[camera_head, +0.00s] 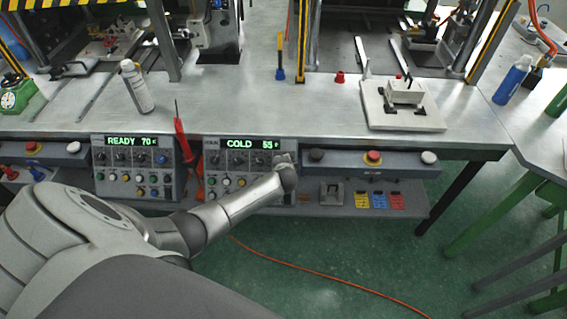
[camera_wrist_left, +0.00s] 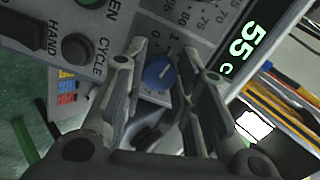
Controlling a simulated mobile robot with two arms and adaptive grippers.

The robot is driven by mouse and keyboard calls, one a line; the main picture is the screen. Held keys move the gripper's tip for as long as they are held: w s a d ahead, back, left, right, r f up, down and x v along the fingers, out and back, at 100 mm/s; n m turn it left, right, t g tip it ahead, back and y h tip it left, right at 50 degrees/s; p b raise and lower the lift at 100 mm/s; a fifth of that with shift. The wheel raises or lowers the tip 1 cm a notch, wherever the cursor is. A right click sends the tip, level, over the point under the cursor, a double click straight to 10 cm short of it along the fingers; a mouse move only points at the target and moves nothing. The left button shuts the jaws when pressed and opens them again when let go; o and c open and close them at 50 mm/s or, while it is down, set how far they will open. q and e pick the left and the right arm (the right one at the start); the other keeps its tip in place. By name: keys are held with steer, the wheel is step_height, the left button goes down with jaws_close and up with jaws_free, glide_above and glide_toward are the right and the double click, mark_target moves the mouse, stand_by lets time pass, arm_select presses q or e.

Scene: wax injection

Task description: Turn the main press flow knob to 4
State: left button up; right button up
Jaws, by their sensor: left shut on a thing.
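The control panel with the green "COLD 55" display (camera_head: 250,144) is under the bench edge, right of the "READY 70" panel (camera_head: 130,141). My left arm reaches across to this panel's right side, and its wrist hides the knob there in the head view. In the left wrist view, a blue knob (camera_wrist_left: 158,73) with a light pointer line sits between the fingers of my left gripper (camera_wrist_left: 163,66), which is shut on it. Small scale digits show beside the knob, but its exact setting is hard to read. My right gripper is not in view.
A red screwdriver-like tool (camera_head: 181,140) stands between the two panels. A push-button strip (camera_head: 373,157) is right of the panel. A spray bottle (camera_head: 137,87) and a white plate fixture (camera_head: 402,105) stand on the bench. An orange cable (camera_head: 330,284) lies on the floor.

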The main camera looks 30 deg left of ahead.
arm_select(q)
steer(key=m+p, duration=0.1)
steer(key=m, duration=0.3)
steer(key=shift+r+m+p, duration=0.15)
steer(key=shift+m+p, duration=0.15)
steer(key=shift+p, duration=0.05)
steer(key=m+p, duration=0.1)
steer(key=m, duration=0.2)
steer(key=shift+m, duration=0.4)
steer(key=m+p, duration=0.1)
steer(key=m, duration=0.3)
steer(key=shift+p, duration=0.35)
steer(key=shift+m+t+p, duration=0.3)
steer(key=shift+m+p, duration=0.15)
steer(key=shift+m, duration=1.65)
steer(key=o, duration=1)
steer(key=shift+d, duration=0.1)
